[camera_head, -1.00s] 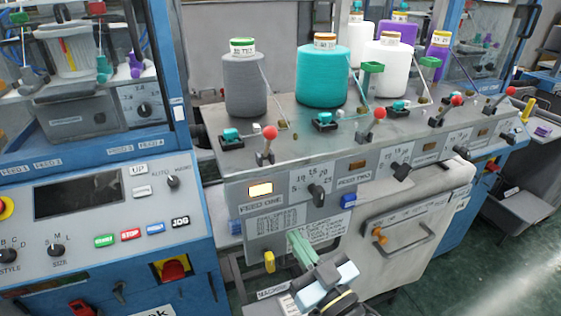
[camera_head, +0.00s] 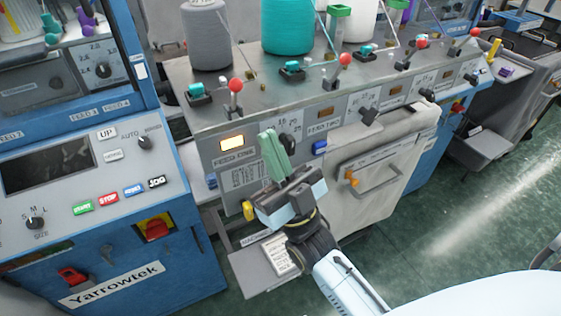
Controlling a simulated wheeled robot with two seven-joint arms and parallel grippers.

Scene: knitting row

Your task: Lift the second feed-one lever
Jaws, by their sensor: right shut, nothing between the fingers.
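The feed-one lever (camera_head: 235,97) is a short metal stick with a red ball on top. It stands at the front edge of the grey machine deck, above the lit FEED ONE panel (camera_head: 222,160). It leans only slightly. My right gripper (camera_head: 270,143) has green fingers, shut and empty. It is in front of the feed panel, below and to the right of the lever, apart from it. Its fingers cover part of the panel beside the dark feed-one knob (camera_head: 288,141). Another machine's feed-one lever cannot be made out. My left gripper is out of view.
More red-ball levers stand along the deck, the nearest over FEED TWO (camera_head: 344,60). A grey cone (camera_head: 207,35) and a teal cone (camera_head: 287,25) stand behind. A blue control cabinet (camera_head: 180,270) is at left.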

